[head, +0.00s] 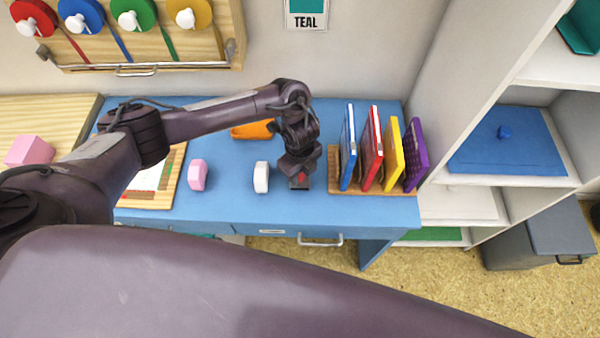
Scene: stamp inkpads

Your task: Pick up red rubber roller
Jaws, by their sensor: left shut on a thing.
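My left gripper (299,181) reaches over the blue desk (225,210) from the left and points down, just left of the wooden rack. It is shut on a small red thing (301,177), which looks like the red rubber roller. Only a bit of red shows between the fingers; the rest is hidden by the gripper. I cannot tell whether it still touches the desk. My right gripper is not in view.
A wooden rack (375,188) holds upright blue, red, yellow and purple pads close to the right of the gripper. A white block (261,177), a pink block (198,175) and an orange item (253,130) lie to its left. White shelves (540,85) stand at right.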

